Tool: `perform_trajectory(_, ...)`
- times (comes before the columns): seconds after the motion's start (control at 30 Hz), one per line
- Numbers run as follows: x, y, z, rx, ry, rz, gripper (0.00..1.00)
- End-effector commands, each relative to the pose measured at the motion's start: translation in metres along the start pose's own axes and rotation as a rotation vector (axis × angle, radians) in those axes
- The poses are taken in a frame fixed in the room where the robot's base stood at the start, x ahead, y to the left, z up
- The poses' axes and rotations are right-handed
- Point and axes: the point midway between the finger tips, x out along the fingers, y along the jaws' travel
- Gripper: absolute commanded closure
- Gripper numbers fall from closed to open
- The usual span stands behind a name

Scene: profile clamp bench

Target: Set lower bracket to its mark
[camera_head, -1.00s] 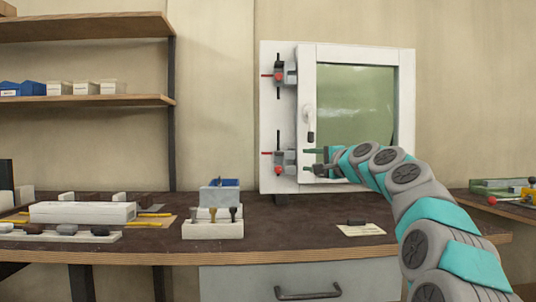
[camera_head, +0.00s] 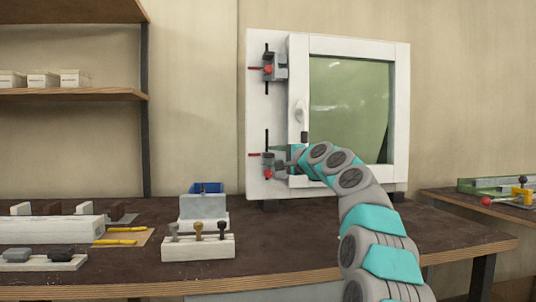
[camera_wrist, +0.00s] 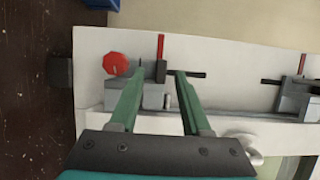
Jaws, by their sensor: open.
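The lower bracket (camera_head: 268,166) is a grey clamp with a red knob, on the left white strip of the window frame panel. It also shows in the wrist view (camera_wrist: 150,94). A red line (camera_head: 254,155) sticks out to its left and a black bar (camera_head: 267,138) runs up above it. In the wrist view the red line (camera_wrist: 160,46) meets the bracket's dark end piece. My gripper (camera_head: 282,161) is at the bracket's right side. In the wrist view my gripper (camera_wrist: 160,68) is open, its green fingers over and beside the bracket; contact cannot be told.
A similar upper bracket (camera_head: 270,68) sits higher on the panel (camera_head: 257,110). A white handle (camera_head: 299,112) is on the window frame close to my arm. The bench (camera_head: 290,235) holds a white tool block (camera_head: 198,247) on the left. Bare bench lies below the panel.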

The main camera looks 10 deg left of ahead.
Motion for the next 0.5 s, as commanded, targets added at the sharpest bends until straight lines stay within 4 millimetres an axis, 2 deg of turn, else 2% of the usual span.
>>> perform_trajectory(0.23,0.022,-0.001,0.001,-0.002,-0.002,0.003,0.53)
perform_trajectory(0.5,0.034,-0.001,0.001,-0.002,-0.001,0.000,0.53)
